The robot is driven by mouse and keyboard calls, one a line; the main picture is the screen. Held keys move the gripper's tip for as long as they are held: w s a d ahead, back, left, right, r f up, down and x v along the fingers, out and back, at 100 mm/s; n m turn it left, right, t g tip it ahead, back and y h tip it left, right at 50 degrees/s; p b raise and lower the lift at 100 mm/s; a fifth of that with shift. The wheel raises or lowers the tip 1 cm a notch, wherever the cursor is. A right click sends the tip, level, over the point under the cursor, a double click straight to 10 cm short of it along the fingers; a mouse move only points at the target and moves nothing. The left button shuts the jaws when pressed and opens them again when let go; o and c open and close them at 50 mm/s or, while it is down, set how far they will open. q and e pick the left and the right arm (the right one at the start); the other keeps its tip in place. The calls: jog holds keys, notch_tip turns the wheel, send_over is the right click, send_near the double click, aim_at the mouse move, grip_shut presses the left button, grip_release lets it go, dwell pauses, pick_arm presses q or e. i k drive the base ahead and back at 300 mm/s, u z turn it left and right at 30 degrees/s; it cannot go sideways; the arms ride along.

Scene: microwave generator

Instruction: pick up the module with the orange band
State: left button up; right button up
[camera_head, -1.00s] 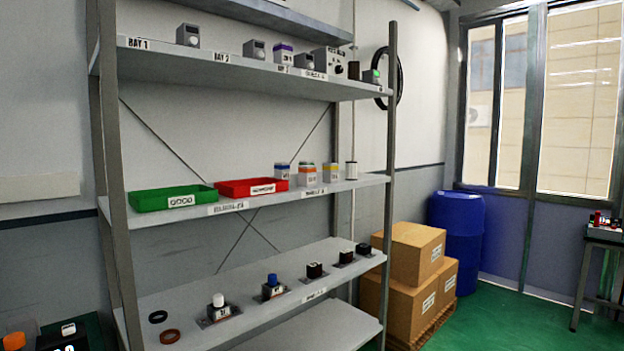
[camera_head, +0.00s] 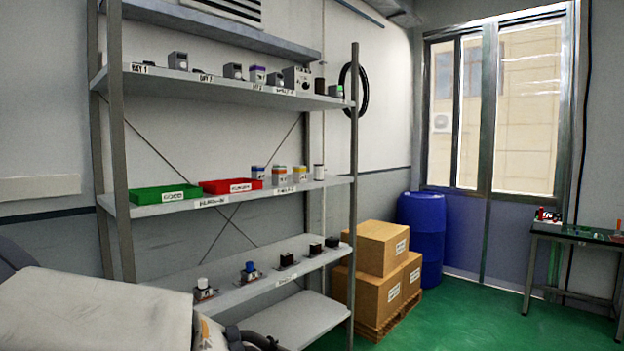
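The module with the orange band (camera_head: 279,175) looks like a small pale block with an orange-red stripe near its top. It stands upright on the middle shelf of the rack, between a module with a blue band (camera_head: 258,173) and one with a yellow band (camera_head: 299,175). My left arm comes in from the lower left, with dark parts at its end by the bottom edge, in front of the rack. No gripper fingers show there. My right gripper is not in view. Nothing touches the module.
A green tray (camera_head: 140,204) and a red tray (camera_head: 215,188) sit left of the modules. Grey devices stand on the shelf above and small fixtures on the shelf below. A rack post (camera_head: 353,200), cardboard boxes (camera_head: 380,250) and a blue barrel (camera_head: 421,225) stand to the right.

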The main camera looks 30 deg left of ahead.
aim_at(279, 174)
jog(key=z, duration=0.05)
jog(key=i, duration=1.15)
jog(key=u, duration=0.55)
jog(key=i, duration=0.9)
jog(key=u, duration=0.7)
